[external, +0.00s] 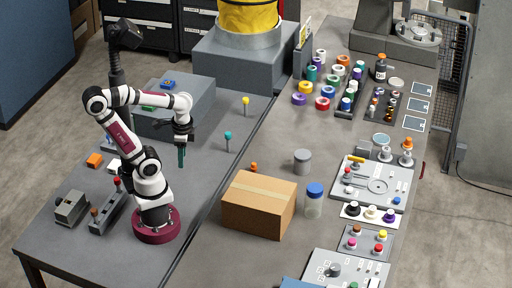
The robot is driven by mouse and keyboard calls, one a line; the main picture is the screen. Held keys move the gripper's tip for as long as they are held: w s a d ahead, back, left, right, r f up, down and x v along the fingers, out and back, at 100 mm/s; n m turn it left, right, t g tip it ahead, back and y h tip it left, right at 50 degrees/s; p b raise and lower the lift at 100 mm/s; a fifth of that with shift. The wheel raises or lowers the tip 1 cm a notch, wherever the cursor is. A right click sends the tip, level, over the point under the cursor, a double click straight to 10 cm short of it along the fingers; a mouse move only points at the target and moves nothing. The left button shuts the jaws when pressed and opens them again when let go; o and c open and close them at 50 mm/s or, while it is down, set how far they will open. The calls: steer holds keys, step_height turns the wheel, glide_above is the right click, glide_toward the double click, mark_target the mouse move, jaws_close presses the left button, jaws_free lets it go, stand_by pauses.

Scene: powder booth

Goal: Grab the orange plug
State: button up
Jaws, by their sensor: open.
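An orange plug (253,166) with a round head shows just behind the cardboard box (259,203). Its lower part is hidden by the box. A teal plug (228,135) and a yellow plug (245,100) stand upright on thin stems farther back, roughly in line with it. My gripper (181,161) points down above the grey table, to the left of the orange plug and apart from it. It is open and holds nothing that I can see.
The cardboard box stands close in front of the orange plug. A clear jar with a blue lid (314,199) and a grey can (302,161) stand to the right. Several tape rolls (323,104) lie farther back. A grey block (173,112) is behind my gripper.

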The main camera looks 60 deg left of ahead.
steer(key=shift+o, duration=0.6)
